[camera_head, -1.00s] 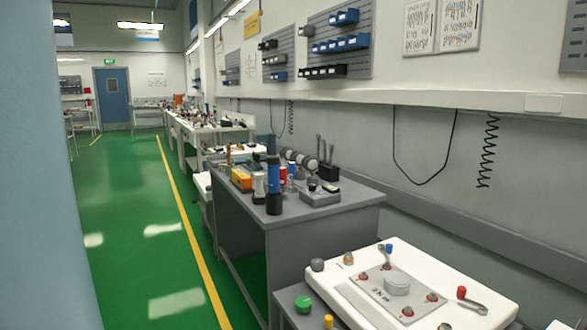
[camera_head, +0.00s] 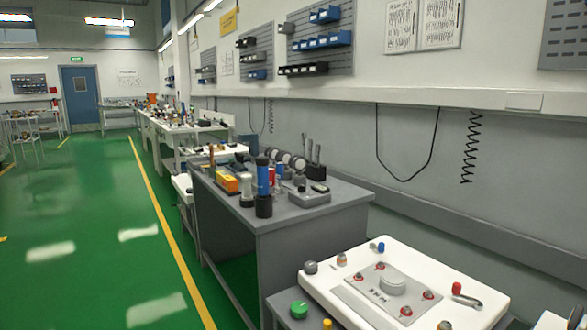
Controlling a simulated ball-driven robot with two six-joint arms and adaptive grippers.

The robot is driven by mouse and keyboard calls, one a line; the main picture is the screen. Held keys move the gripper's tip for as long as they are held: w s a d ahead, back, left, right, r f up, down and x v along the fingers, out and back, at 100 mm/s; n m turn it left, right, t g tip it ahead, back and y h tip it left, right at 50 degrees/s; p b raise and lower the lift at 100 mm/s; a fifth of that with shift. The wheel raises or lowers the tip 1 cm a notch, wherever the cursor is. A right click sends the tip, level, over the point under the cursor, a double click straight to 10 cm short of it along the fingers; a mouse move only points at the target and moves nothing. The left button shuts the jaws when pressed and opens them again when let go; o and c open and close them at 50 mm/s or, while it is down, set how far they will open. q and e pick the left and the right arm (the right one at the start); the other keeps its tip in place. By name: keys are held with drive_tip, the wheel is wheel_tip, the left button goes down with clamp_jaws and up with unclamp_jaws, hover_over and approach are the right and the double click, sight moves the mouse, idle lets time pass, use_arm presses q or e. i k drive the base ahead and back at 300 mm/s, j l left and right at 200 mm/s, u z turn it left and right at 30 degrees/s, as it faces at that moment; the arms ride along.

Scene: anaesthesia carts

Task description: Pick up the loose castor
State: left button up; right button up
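I cannot make out a loose castor with certainty. Several round grey discs (camera_head: 284,157) stand at the back of a grey workbench (camera_head: 275,222), too small to identify. Small grey, blue and red-ended parts lie around the plate. Neither of my grippers is in view.
A green knob (camera_head: 299,309) sits on a lower grey surface left of the white top. A blue-and-black cylinder (camera_head: 263,190) stands at the bench's front edge. More benches line the wall towards a blue door (camera_head: 80,98). The green floor (camera_head: 75,220) on the left is clear.

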sight(298, 164)
drive_tip(key=z, duration=2.05)
drive_tip(key=u, duration=2.05)
drive_tip(key=z, duration=0.75)
drive_tip(key=i+j+z, duration=0.1)
drive_tip(key=j+z, duration=1.45)
drive_tip(key=l, duration=0.05)
